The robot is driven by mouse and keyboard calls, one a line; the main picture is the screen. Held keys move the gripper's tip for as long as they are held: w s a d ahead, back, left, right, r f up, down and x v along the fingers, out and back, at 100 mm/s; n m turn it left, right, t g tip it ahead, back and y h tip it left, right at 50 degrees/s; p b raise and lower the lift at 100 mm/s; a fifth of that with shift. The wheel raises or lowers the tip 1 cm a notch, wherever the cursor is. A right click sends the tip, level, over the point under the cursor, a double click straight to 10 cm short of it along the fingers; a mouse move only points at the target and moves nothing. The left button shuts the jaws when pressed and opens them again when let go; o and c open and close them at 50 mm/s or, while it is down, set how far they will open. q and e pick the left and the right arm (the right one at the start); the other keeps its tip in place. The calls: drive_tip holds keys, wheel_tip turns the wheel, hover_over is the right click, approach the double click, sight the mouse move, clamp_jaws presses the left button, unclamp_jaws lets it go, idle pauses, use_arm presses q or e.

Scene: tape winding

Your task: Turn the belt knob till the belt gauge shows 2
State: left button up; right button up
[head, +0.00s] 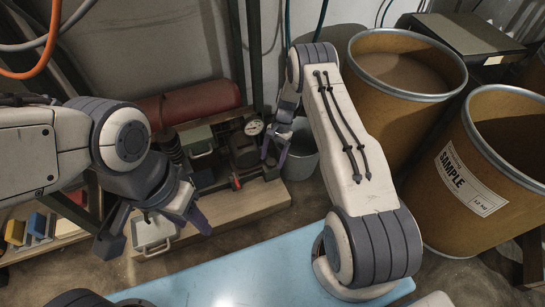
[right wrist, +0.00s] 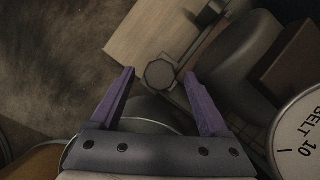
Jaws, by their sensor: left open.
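The belt gauge (head: 254,127) is a small white dial on the machine at the back; its needle is too small to read. Part of the gauge, marked "BELT" and "10", shows at the right edge of the right wrist view (right wrist: 298,140), with no needle visible. A grey faceted knob (right wrist: 160,74), apparently the belt knob, lies between or just beyond the fingertips of my right gripper (right wrist: 159,82). The purple fingers are spread, and contact with the knob cannot be told. In the head view my right gripper (head: 274,155) is beside the machine. My left gripper (head: 157,225) is open, pointing down.
A grey bucket (head: 300,158) stands just right of the machine's wooden base (head: 245,205). Large brown drums (head: 400,105) stand at the right. A red cylinder (head: 190,103) lies behind. A white-handled box (head: 153,233) is under my left gripper. A light blue surface (head: 250,270) is in front.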

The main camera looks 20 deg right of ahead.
drive_tip(key=m+t, duration=0.1)
drive_tip(key=m, duration=0.1)
drive_tip(key=shift+s+d+m+b, duration=0.1)
drive_tip(key=shift+s+m+b, duration=0.05)
drive_tip(key=shift+m+b, duration=0.25)
drive_tip(key=shift+f+m+t+y+b, duration=0.15)
drive_tip(key=shift+m+t+y+b, duration=0.15)
drive_tip(key=shift+m, duration=0.4)
drive_tip(key=m+b, duration=0.1)
drive_tip(key=m+t+b, duration=0.1)
drive_tip(key=m+b, duration=0.1)
drive_tip(key=m+t+b, duration=0.1)
drive_tip(key=m+b, duration=0.1)
drive_tip(key=shift+s+f, duration=0.1)
drive_tip(key=shift+s, duration=0.15)
drive_tip(key=w+p+v, duration=0.1)
drive_tip(key=p+v, duration=0.7)
drive_tip(key=v, duration=0.3)
drive_tip(key=s+a+r+n+h, duration=0.1)
drive_tip(key=s+a+r+n, duration=0.2)
drive_tip(key=s+r+n, duration=0.3)
drive_tip(key=s+a+r+n+h, duration=0.2)
drive_tip(key=s+r+n, duration=0.4)
drive_tip(key=r+n, duration=0.4)
wheel_tip(320, 180, up, 2)
drive_tip(key=shift+s+a+r+t+p, duration=0.3)
drive_tip(key=shift+a+p, duration=0.15)
drive_tip(key=shift+a, duration=0.45)
